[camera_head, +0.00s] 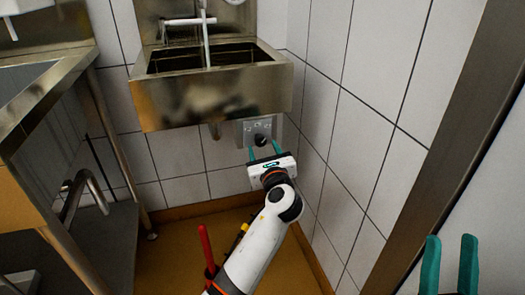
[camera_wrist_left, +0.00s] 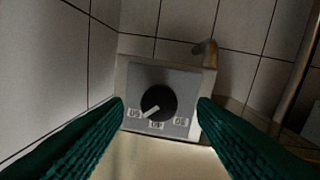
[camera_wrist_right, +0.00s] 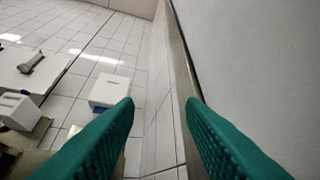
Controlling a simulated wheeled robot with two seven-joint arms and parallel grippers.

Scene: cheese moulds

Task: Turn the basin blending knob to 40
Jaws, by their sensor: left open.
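The basin blending knob (camera_wrist_left: 158,103) is a round black dial with a white pointer on a grey plate (camera_wrist_left: 186,84). Three small labels below it look upside down; they seem to read 50, 40 and 30 from left to right. The pointer slants to the lower left, toward the left label. In the head view the knob (camera_head: 260,140) sits below the basin. My left gripper (camera_head: 264,150) is open in front of it, its teal fingers on either side; contact cannot be told. My right gripper (camera_head: 449,264) is open and empty at the lower right.
The steel basin (camera_head: 215,95) hangs above the knob box, with a drain pipe (camera_wrist_left: 207,55) beside it. A tiled wall (camera_head: 335,130) stands close to the right. A steel table (camera_head: 40,85) is at the left. A red-handled item (camera_head: 205,245) stands near my left arm.

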